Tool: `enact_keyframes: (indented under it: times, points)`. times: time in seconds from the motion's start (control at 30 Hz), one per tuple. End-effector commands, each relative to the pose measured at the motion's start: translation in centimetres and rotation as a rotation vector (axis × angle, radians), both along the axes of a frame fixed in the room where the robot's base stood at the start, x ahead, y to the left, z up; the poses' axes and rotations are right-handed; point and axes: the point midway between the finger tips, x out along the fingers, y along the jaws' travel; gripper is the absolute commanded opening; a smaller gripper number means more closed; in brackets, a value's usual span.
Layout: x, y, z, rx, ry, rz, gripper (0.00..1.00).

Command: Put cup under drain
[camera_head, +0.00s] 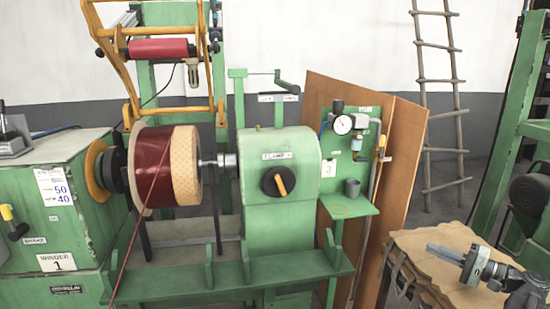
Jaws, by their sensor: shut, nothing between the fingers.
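A small dark grey cup (352,188) stands upright on a green shelf (362,209) on the panel to the right of the winder. Above the cup, on the same panel, is an air unit with a round white gauge (342,125) and a small fitting (357,142) pointing down, which looks like the drain. The cup is below this fitting with a gap between; whether it is exactly in line I cannot tell. My gripper (430,247) is at the lower right, pointing left, with its fingers shut and empty. It is to the right of and lower than the cup, well apart from it.
A brown cloth-covered surface (408,243) lies below my gripper. A pipe with a yellow handle (381,144) and a brown board (412,130) stand beside the shelf. The green winder (280,205) with a dark red coil (152,165) fills the left. A ladder (437,100) leans behind.

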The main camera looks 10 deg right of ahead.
Motion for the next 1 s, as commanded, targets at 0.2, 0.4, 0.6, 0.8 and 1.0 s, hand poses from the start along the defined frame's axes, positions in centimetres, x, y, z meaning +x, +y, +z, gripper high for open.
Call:
enact_keyframes:
  times: [0.2,0.4,0.6,0.8,1.0]
  points:
    - [3.9,4.8,0.0,0.000,0.000,0.094,0.00]
    - [8.2,11.7,-0.1,-0.002,0.004,0.216,0.00]
    - [12.4,23.4,-2.2,-0.056,0.075,0.403,0.00]
    - [13.6,40.0,-8.1,-0.251,0.247,0.652,0.00]
    - [10.1,51.5,-15.0,-0.568,0.423,0.840,0.00]
